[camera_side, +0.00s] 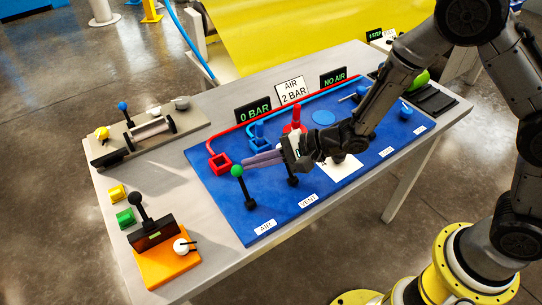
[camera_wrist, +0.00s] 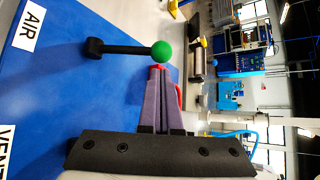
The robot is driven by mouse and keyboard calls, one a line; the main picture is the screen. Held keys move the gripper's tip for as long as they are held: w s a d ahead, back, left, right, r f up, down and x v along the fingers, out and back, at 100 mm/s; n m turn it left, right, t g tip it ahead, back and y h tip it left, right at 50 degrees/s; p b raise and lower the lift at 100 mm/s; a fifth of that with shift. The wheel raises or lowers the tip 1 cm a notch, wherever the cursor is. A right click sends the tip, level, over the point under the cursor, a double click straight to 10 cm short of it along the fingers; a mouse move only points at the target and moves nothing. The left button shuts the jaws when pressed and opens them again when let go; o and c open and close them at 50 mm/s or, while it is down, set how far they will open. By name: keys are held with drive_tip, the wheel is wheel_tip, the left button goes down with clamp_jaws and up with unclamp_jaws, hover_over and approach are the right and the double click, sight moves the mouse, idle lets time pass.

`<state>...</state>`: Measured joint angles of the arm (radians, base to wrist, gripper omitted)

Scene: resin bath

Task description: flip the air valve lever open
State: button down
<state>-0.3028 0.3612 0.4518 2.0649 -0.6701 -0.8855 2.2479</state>
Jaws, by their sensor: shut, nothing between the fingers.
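The air valve lever has a green ball knob (camera_side: 237,171) on a black stem, rising from the blue board by the AIR label (camera_side: 265,226). It leans a little to the left in the side view. The green knob also shows in the wrist view (camera_wrist: 161,52), with its stem running left to a black pivot. My gripper (camera_side: 247,160) is shut and empty, its purple fingers pointing at the knob. In the wrist view the fingertips (camera_wrist: 158,70) are just below the knob; I cannot tell whether they touch.
A second black lever (camera_side: 292,181) stands by the VENT label (camera_side: 308,200), under my gripper. A red square fitting (camera_side: 219,163) lies behind the green knob. Signs at the back read 0 BAR (camera_side: 254,114), AIR 2 BAR and NO AIR. An orange block (camera_side: 166,258) sits at the front left.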

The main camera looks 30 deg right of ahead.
drive_tip(key=shift+x, duration=0.9)
